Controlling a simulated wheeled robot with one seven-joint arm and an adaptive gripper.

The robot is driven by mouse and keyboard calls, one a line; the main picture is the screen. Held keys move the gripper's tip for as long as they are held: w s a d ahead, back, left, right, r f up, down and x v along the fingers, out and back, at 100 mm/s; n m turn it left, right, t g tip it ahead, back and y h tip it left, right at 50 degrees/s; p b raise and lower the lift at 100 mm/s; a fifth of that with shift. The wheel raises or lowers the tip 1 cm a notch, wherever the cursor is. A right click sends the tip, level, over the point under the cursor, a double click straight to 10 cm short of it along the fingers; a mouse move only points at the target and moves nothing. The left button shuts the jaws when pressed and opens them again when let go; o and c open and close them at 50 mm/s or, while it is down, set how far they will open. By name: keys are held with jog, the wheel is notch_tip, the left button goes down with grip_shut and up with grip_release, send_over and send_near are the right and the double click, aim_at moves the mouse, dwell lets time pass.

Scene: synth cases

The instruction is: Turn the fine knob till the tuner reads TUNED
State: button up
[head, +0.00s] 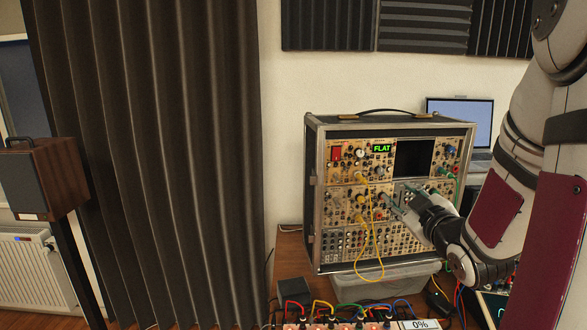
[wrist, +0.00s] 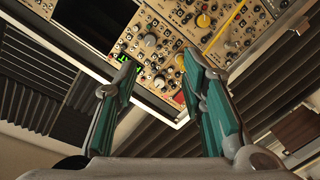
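The synth case (head: 312,190) stands on a table, its panel full of knobs and jacks. The tuner display (head: 382,148) in its top row reads FLAT in green letters; it also shows, upside down, in the wrist view (wrist: 122,58). I cannot read which is the fine knob. My gripper (head: 397,195) is open and empty, in front of the panel's right half. Its green fingers point at the panel and appear apart from any knob.
Yellow cables (head: 371,235) hang from the panel's middle. A dark blank opening (head: 415,158) is right of the display. A grey bin (head: 385,283) is under the case, and a laptop (head: 462,120) stands behind right. Cabled gear lines the front edge.

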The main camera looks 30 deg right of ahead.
aim_at(381, 172)
jog(key=shift+t, duration=0.5)
jog(key=x, duration=0.4)
jog(key=b+x, duration=0.1)
jog(key=x, duration=0.4)
jog(key=d+x, duration=0.1)
jog(key=x, duration=0.3)
jog(key=shift+r, duration=0.15)
jog(key=shift+s, duration=0.1)
grip_shut()
